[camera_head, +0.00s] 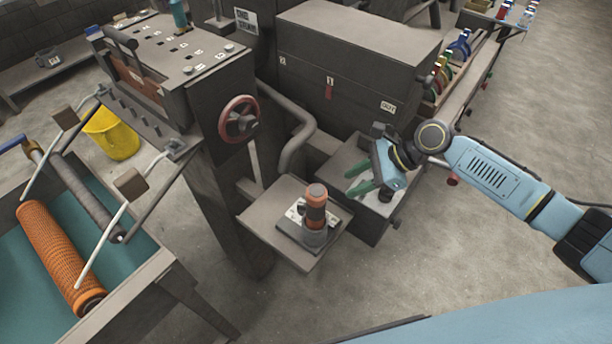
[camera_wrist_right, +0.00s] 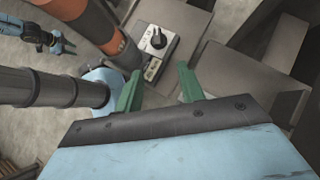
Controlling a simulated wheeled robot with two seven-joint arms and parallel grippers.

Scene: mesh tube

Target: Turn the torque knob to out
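A dark knob (camera_wrist_right: 157,39) sits on a white marked plate in the right wrist view; I take it for the torque knob. It lies beside the foot of an upright orange and dark cylinder (camera_head: 316,208), which hides the knob in the head view. The white plate (camera_head: 295,210) shows partly there, on a small table. My right gripper (camera_head: 356,178) is open and empty, right of the cylinder and apart from it. Its two green fingers also show in the right wrist view.
The orange and dark cylinder stands between the plate and the left side of the right wrist view. A grey box (camera_head: 345,50) with an "OUT" label (camera_head: 388,107) is behind. A red handwheel (camera_head: 239,119) is at left. The floor at right is clear.

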